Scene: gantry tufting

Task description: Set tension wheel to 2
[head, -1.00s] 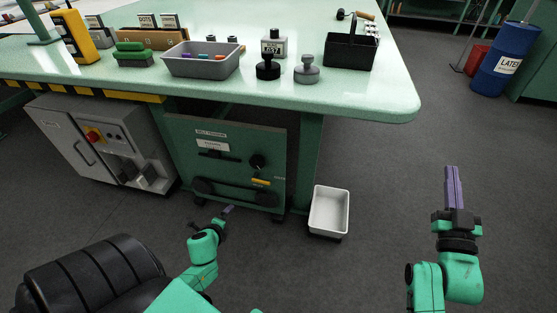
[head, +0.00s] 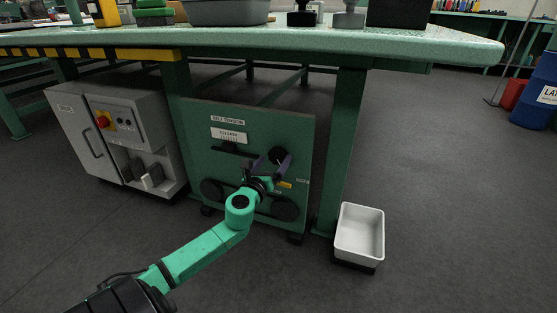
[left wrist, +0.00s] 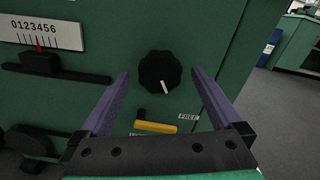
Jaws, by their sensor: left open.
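The belt tension panel (head: 205,125) is a green box under the bench. Its black tension wheel (left wrist: 160,72) carries a white mark pointing down and slightly right. A white 0-to-6 scale (left wrist: 60,33) has a red pointer (left wrist: 38,43) near its middle, around 2 to 3; I cannot read it exactly. A yellow lever (left wrist: 155,127) lies roughly level below the wheel, with a FREE label (left wrist: 188,117) to its right. My left gripper (head: 270,162) is open and empty in front of the wheel. In the left wrist view its fingers stand either side of the wheel, seemingly apart from it.
A bench leg (head: 345,150) stands right of the panel. A white bin (head: 360,235) is on the floor beside it. A grey cabinet (head: 70,140) with a red knob stands to the left. The bench top (head: 420,45) overhangs the panel. The floor in front is open.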

